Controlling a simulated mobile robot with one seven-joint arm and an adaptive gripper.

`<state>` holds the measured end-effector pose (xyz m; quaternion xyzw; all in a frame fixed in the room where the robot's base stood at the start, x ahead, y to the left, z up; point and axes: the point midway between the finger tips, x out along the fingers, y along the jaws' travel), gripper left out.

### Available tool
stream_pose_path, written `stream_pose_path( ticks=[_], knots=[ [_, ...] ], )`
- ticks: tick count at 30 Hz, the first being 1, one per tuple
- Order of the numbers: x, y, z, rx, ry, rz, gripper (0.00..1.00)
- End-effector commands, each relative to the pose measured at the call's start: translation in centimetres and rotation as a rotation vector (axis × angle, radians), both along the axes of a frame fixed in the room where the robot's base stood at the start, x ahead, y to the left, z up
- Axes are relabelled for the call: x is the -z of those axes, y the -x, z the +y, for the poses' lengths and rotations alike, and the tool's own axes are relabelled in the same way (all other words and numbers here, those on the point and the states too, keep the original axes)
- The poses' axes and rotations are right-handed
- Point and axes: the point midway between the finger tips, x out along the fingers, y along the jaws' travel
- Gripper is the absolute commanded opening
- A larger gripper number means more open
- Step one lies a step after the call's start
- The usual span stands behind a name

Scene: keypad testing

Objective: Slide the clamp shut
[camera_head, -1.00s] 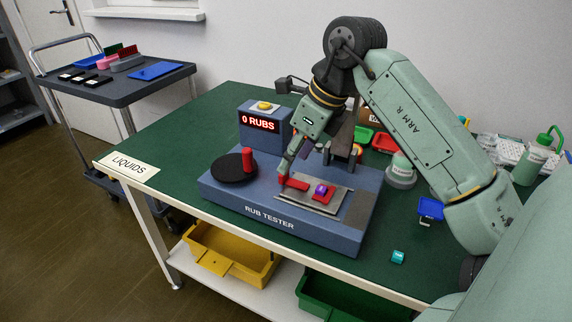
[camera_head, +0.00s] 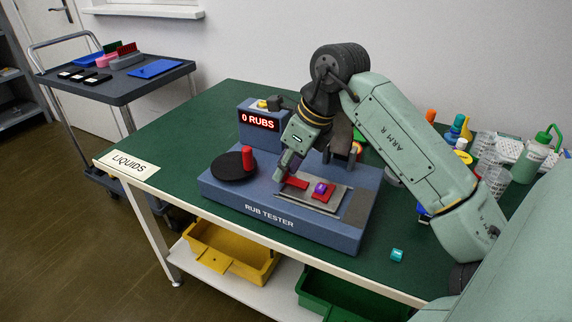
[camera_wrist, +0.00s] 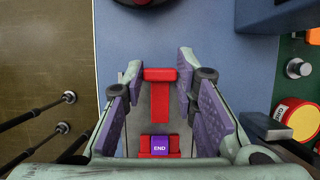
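The rub tester (camera_head: 270,215) is a blue-grey machine on the green table. On its metal plate (camera_head: 318,204) sits the clamp, with a red T-shaped slider (camera_head: 296,183) on the left and a red block (camera_head: 331,194) around a purple piece (camera_head: 320,188). In the wrist view the slider (camera_wrist: 160,92) lies between my fingers, and the purple piece marked END (camera_wrist: 160,143) sits in the red block near the palm. A gap shows between slider and block. My gripper (camera_wrist: 158,80) is open with purple pads, apart from the slider's sides; it shows at the slider in the head view (camera_head: 283,175).
A black turntable with a red knob (camera_head: 247,158) stands left of the clamp. The counter box (camera_head: 259,121) reads 0 RUBS. Bottles (camera_head: 537,155) stand at the back right.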

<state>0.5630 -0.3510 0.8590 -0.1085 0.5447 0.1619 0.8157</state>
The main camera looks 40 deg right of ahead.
Motion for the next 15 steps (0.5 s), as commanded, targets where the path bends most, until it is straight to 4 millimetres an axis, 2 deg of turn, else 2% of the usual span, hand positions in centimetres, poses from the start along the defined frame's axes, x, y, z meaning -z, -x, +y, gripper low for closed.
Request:
stream_pose_path(
  ticks=[1, 10, 15],
  knots=[
    [-0.01, 0.01, 0.02, 0.0, -0.001, 0.0, 0.2],
    [-0.01, 0.01, 0.04, 0.0, -0.001, 0.0, 0.0],
    [-0.01, 0.01, 0.04, -0.001, 0.0, 0.0, 0.0]
  ],
)
